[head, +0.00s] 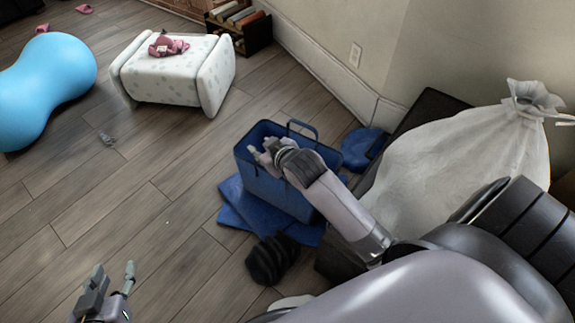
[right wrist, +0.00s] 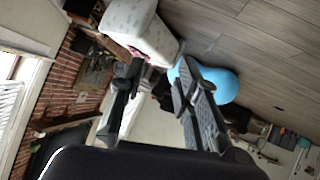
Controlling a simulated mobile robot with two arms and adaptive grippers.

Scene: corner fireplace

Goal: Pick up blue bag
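The blue bag (head: 275,188) stands upright on the wood floor in the head view, with its top open and a loop handle (head: 302,131) raised at the far side. My right gripper (head: 262,150) overlaps the bag's top in that view and hides part of its opening; I cannot tell how high above it the gripper is. In the right wrist view the right gripper's two fingers (right wrist: 160,88) are apart with nothing between them, and the bag is not seen there. My left gripper (head: 115,272) is open and empty at the lower left, away from the bag.
Flat blue pieces (head: 240,205) and a dark ribbed object (head: 272,260) lie by the bag. A white sack (head: 465,150) sits at right by the wall. A white padded stool (head: 175,75) and a blue peanut ball (head: 50,85) stand at left. The floor between is mostly clear.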

